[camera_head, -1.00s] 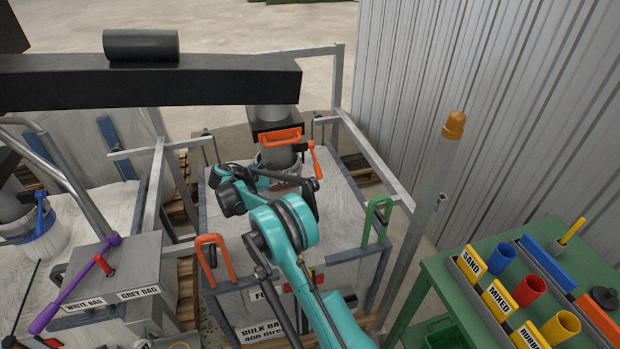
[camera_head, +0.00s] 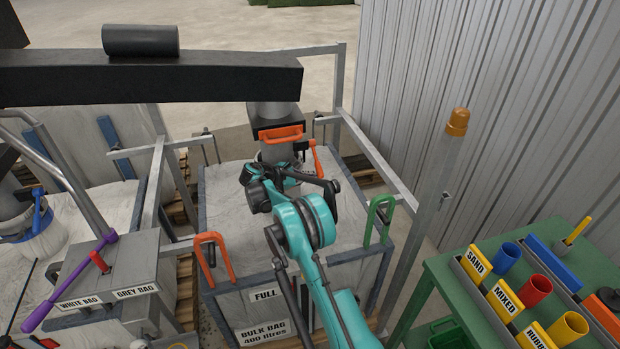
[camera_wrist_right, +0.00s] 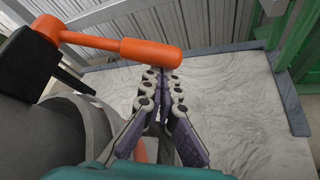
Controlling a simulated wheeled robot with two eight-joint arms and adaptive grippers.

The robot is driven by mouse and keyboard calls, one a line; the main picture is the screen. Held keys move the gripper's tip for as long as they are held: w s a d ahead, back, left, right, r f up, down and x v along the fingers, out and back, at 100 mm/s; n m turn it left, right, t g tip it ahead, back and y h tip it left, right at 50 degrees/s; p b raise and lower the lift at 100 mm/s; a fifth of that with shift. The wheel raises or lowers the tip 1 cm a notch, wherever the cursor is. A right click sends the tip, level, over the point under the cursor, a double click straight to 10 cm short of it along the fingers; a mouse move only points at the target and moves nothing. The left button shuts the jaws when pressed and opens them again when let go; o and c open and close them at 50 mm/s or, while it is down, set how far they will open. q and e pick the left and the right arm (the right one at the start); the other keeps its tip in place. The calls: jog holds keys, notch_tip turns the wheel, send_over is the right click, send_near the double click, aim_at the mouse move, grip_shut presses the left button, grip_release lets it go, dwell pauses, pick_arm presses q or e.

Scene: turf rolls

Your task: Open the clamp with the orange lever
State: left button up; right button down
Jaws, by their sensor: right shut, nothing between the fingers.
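The orange lever (camera_head: 316,157) of the clamp stands at the right of the grey spout (camera_head: 274,150), by a black clamp block (camera_head: 303,147). In the right wrist view the lever (camera_wrist_right: 150,52) has a thick rounded grip and reaches rightward from the black block (camera_wrist_right: 43,58). My right gripper (camera_wrist_right: 162,82) is shut with nothing between its fingers. Its fingertips are just below the lever's grip in that picture; I cannot tell if they touch. In the head view the teal wrist is beside the spout, and the fingers are hard to make out. My left gripper is not in view.
A fixed orange handle (camera_head: 282,134) is on the spout's front. The bulk bag crate (camera_head: 229,292) has orange (camera_head: 213,252) and green (camera_head: 380,218) hoops. A dark beam (camera_head: 150,80) crosses above. A green table (camera_head: 449,286) with coloured cups stands right; a metal wall is behind.

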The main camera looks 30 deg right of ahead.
jog(key=shift+r, duration=0.1)
jog(key=shift+s+r, duration=0.2)
jog(key=shift+s+r+n+g, duration=0.1)
jog(key=shift+r+n+g, duration=0.1)
jog(key=shift+n+g, duration=0.1)
notch_tip(320, 180, up, 6)
jog(key=s+p, duration=0.1)
jog(key=p, duration=0.1)
jog(key=shift+s+a+r+p, duration=0.25)
jog(key=shift+s+a+p, duration=0.05)
jog(key=shift+s+p, duration=0.1)
dwell(0.4)
dwell(0.4)
